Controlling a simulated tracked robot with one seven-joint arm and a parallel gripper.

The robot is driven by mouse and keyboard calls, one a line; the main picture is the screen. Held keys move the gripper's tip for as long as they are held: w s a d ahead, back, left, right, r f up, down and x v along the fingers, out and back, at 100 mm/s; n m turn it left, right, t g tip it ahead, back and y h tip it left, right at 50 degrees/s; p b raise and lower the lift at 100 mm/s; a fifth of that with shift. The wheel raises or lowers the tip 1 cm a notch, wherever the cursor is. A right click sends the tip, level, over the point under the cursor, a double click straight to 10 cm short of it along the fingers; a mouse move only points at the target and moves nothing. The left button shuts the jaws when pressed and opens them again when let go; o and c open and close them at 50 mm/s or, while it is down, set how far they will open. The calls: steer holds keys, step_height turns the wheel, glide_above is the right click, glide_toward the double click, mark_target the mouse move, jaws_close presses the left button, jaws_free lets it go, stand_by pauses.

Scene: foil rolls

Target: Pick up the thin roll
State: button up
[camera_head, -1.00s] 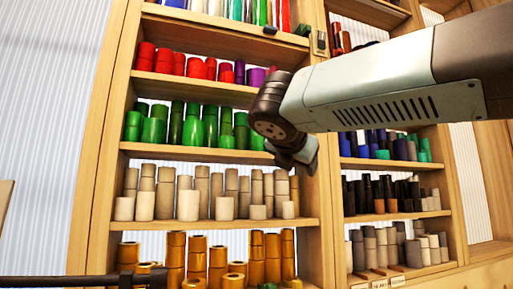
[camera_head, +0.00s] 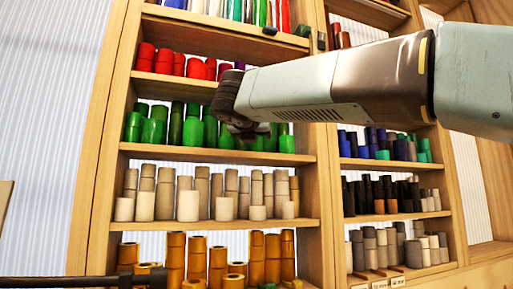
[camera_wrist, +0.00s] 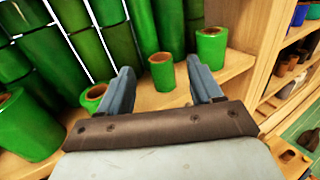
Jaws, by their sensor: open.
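In the wrist view a small, narrow green roll (camera_wrist: 161,72) stands upright on the wooden shelf, seen between my fingertips. It is the likeliest thin roll, though several green rolls look alike. My gripper (camera_wrist: 159,70) is open and empty, its two blue-grey fingers pointing toward the shelf. Whether the roll is between the fingers or still beyond them is hard to judge. In the head view my gripper (camera_head: 247,132) is in front of the green shelf's right part, and my arm hides some rolls.
A wider green roll (camera_wrist: 211,47) stands right of the fingers; a small one (camera_wrist: 93,95) is close by the left finger. A large green roll (camera_wrist: 28,125) is at the left, with tall ones (camera_wrist: 165,20) behind. The wooden upright (camera_wrist: 262,35) bounds the right.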

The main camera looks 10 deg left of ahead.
mark_target(258, 146)
steer(key=shift+w+a+f, duration=0.1)
steer(key=shift+w+f, duration=0.05)
steer(key=shift+w, duration=1.25)
steer(key=shift+w+a+f, duration=0.1)
steer(key=shift+w+f, duration=0.05)
steer(key=shift+w, duration=1.25)
steer(key=c, duration=1)
steer(key=shift+c, duration=0.2)
